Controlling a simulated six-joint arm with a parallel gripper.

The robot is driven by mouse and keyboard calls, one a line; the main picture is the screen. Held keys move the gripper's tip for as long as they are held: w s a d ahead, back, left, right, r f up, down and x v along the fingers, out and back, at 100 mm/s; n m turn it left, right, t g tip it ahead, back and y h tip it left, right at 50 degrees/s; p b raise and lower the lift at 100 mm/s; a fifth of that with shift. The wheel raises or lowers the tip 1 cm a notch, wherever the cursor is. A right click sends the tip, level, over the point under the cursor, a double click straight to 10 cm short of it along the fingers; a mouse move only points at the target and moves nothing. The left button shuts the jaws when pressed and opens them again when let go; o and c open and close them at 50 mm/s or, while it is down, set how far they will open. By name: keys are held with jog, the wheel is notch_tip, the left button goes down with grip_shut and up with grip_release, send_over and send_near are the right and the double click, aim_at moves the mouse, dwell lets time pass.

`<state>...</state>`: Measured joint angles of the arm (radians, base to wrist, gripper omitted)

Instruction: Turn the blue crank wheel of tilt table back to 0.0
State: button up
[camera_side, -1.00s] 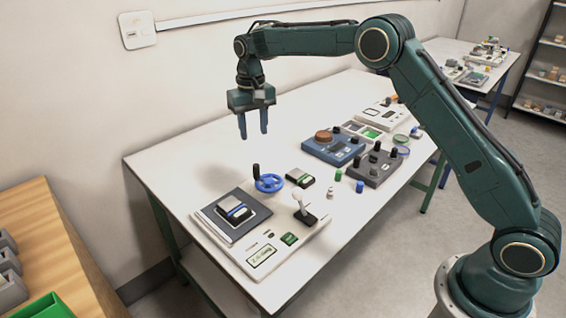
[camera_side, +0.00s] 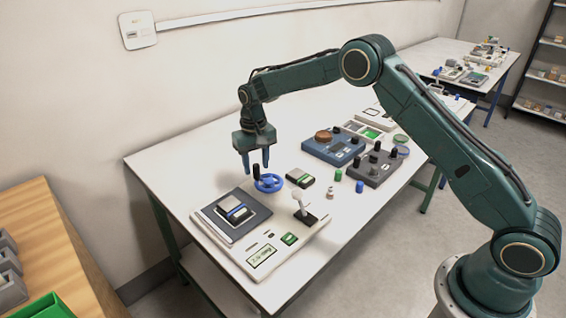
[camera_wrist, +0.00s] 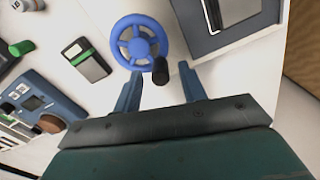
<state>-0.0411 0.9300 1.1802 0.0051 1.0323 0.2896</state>
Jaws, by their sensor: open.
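The blue crank wheel (camera_side: 269,183) with its black handle (camera_side: 256,172) sits on the tilt table unit (camera_side: 290,240). My gripper (camera_side: 256,170) is open and empty, fingers pointing down, close above and behind the wheel. In the wrist view the wheel (camera_wrist: 139,42) lies beyond the two fingertips (camera_wrist: 169,82), and its handle (camera_wrist: 160,70) shows between them. I cannot tell whether the fingers are level with the handle. The unit's dark platform (camera_side: 232,215) carries a grey block with a blue stripe (camera_side: 234,210).
A black and green box (camera_side: 300,178) stands right of the wheel, and it also shows in the wrist view (camera_wrist: 87,60). A white-knobbed lever (camera_side: 303,208) rises in front. Blue (camera_side: 333,147) and grey (camera_side: 378,165) instruments stand farther right. The table's left back area is clear.

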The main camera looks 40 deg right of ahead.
aim_at(269, 179)
jog(key=shift+f, duration=1.3)
grip_shut()
